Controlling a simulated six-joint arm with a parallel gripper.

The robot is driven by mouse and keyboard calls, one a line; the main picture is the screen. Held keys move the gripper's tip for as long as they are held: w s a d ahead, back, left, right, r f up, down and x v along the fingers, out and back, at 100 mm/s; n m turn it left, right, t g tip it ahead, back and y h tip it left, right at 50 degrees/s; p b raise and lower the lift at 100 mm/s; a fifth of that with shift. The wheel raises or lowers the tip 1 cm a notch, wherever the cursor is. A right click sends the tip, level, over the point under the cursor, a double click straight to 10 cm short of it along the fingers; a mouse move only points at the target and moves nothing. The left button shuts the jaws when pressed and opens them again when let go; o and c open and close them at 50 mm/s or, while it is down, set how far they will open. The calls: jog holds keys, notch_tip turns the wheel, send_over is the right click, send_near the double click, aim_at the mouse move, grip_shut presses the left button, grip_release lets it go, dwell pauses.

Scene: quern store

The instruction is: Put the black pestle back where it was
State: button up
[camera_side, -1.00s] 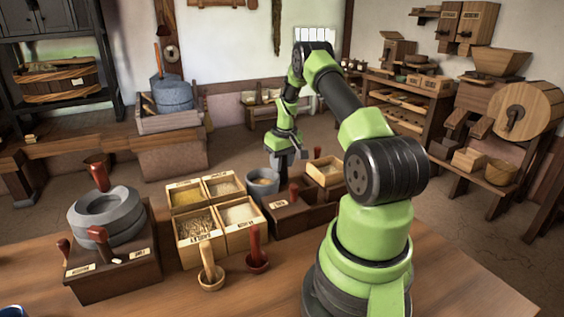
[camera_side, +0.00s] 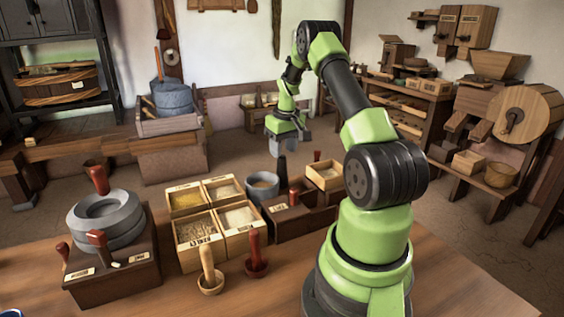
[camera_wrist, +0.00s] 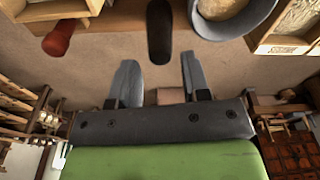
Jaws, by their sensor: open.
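The black pestle (camera_side: 282,168) stands upright at the dark wooden block (camera_side: 298,222), just behind the grey cup (camera_side: 262,192); its lower end is hidden in the side view. In the wrist view the black pestle (camera_wrist: 159,32) lies just beyond my fingertips, roughly centred between them. My gripper (camera_side: 288,146) is above the pestle in the side view and apart from it. In the wrist view my gripper (camera_wrist: 158,64) is open, with nothing between its fingers.
The grey cup (camera_wrist: 236,20) and a red-handled piece (camera_wrist: 59,38) flank the pestle in the wrist view. Grain boxes (camera_side: 210,220), a wooden pestle (camera_side: 207,262) and a red pestle (camera_side: 255,250) stand left of the block. A stone quern (camera_side: 105,220) is further left.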

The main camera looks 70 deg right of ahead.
aim_at(285, 165)
jog(key=w+a+r+n+t, duration=0.1)
jog(key=w+a+r+t, duration=0.2)
jog(key=a+r, duration=1.65)
jog(key=s+a+n+t+y, duration=0.1)
jog(key=s+a, duration=0.5)
jog(key=a, duration=0.2)
jog(key=s+a+r+n+t+y, duration=0.1)
jog(key=s+a+t, duration=0.1)
jog(key=s+a, duration=0.4)
jog(key=a, duration=0.3)
jog(key=shift+y, duration=0.4)
jog(key=shift+s+d, duration=0.1)
